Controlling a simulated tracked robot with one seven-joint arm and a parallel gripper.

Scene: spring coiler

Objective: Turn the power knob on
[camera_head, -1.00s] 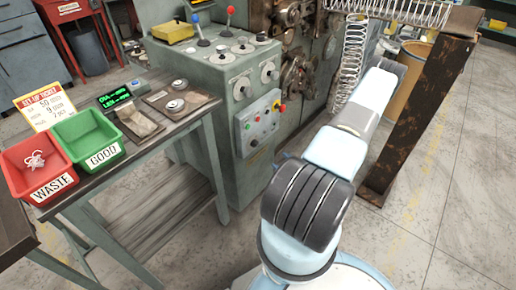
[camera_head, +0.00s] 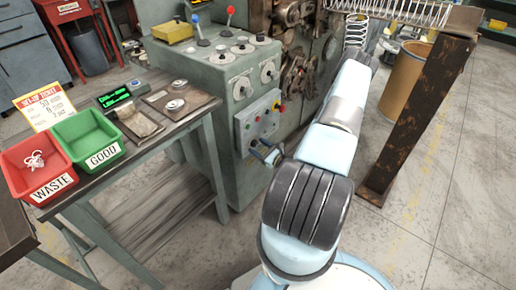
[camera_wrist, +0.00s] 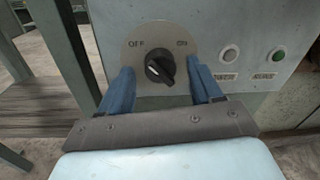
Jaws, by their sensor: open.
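The power knob (camera_wrist: 159,68) is black on a round beige plate (camera_wrist: 132,48) marked OFF at upper left and ON at upper right. Its white mark lies on the left side, toward OFF. My gripper (camera_wrist: 161,67) is open, with one blue finger to the left of the knob and one to the right. I see gaps between the fingers and the knob; depth is hard to judge. In the head view my gripper (camera_head: 266,152) is at the lower part of the grey control panel (camera_head: 258,120), and the knob cannot be made out clearly.
The bench (camera_head: 190,116) with a red waste bin (camera_head: 38,167) and green good bin (camera_head: 88,140) stands left. A rusty post (camera_head: 418,110) rises right of my arm.

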